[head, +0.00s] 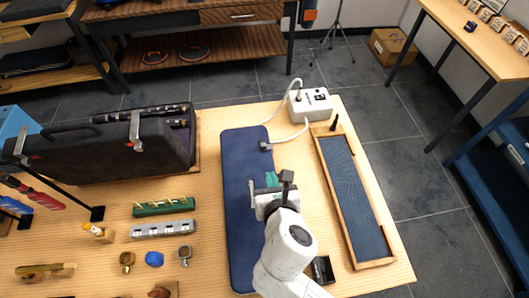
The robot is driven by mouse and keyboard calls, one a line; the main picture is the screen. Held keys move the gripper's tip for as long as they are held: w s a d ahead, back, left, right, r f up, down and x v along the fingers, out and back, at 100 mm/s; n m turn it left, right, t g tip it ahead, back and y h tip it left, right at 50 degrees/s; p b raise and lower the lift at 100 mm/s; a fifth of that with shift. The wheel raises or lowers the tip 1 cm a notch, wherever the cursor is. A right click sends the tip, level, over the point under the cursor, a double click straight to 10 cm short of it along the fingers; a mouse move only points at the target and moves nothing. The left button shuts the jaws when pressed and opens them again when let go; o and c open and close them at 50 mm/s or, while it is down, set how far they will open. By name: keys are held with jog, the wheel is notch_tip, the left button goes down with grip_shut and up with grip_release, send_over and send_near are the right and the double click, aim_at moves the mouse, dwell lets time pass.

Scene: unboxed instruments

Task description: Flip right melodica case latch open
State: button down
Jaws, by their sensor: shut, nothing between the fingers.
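The black case (110,150) stands on the left part of the wooden table, with a dark handle on its front. Its right latch (135,132) is a pale metal tab near the top edge at the case's right end. A similar left latch (20,146) is near the left end. An instrument with silvery keys shows in the gap behind the front. Whether the right latch is fastened is too small to tell. My gripper (268,186) is shut and empty over the blue mat, well to the right of the case and not touching it.
The blue mat (238,228) lies mid-table. A wooden tray with a dark blue lining (352,190) is to its right, and a white power box (310,102) with cables is behind. A green holder (163,206), a grey block (162,229) and small items lie before the case.

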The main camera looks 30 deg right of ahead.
send_near(263, 148)
jog(key=f, duration=0.2)
jog(key=w+f, duration=0.1)
jog(key=shift+d, duration=0.25)
jog(key=w, duration=0.1)
jog(key=w+d, duration=0.1)
jog(key=w, duration=0.1)
jog(key=shift+w+p, duration=0.15)
jog(key=shift+p, duration=0.2)
jog(key=shift+w+d+f, duration=0.15)
jog(key=shift+w, duration=0.25)
